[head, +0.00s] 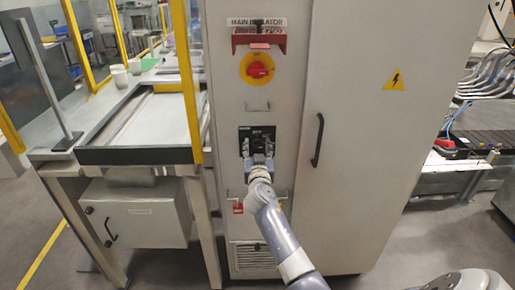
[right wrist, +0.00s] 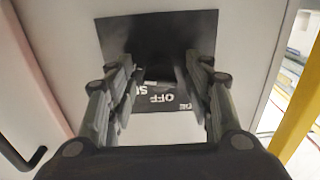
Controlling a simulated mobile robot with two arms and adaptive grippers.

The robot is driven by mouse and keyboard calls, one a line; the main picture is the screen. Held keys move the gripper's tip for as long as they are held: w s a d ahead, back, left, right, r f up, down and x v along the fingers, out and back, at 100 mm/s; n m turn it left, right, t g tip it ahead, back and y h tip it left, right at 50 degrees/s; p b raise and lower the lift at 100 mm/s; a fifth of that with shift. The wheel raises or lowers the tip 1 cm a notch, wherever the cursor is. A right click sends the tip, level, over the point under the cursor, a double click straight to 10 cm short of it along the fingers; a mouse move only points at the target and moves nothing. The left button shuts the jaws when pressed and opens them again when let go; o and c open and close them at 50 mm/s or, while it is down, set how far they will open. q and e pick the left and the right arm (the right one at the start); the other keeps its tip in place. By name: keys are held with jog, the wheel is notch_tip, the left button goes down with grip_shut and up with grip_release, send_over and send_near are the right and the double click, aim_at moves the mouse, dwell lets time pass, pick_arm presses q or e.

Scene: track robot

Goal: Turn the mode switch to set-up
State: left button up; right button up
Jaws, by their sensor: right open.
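The mode switch is on a black plate (head: 243,131) on the grey cabinet's narrow front panel, below the red and yellow main isolator. The plate also shows in the right wrist view (right wrist: 115,30), with upside-down white lettering that includes "OFF". A dark knob (right wrist: 158,60) stands out from it, but its pointer direction cannot be made out. My right gripper (head: 258,148) is in front of the plate. In the right wrist view its open fingers (right wrist: 160,68) are on either side of the knob, with gaps visible. My left gripper is not in view.
The main isolator (head: 257,69) is above the switch. The cabinet door handle (head: 318,140) is to the right. A yellow-framed workbench (head: 140,155) stands close on the left, and a dark conveyor (head: 485,143) is farther right.

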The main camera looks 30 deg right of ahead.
jog(key=shift+c, duration=0.2)
jog(key=c, duration=1)
jog(key=n+b, duration=0.1)
jog(key=n, duration=0.3)
jog(key=shift+d+n, duration=0.1)
jog(key=shift+n, duration=0.3)
jog(key=n, duration=0.4)
jog(key=shift+n, duration=0.4)
jog(key=o, duration=1)
jog(key=shift+o, duration=0.2)
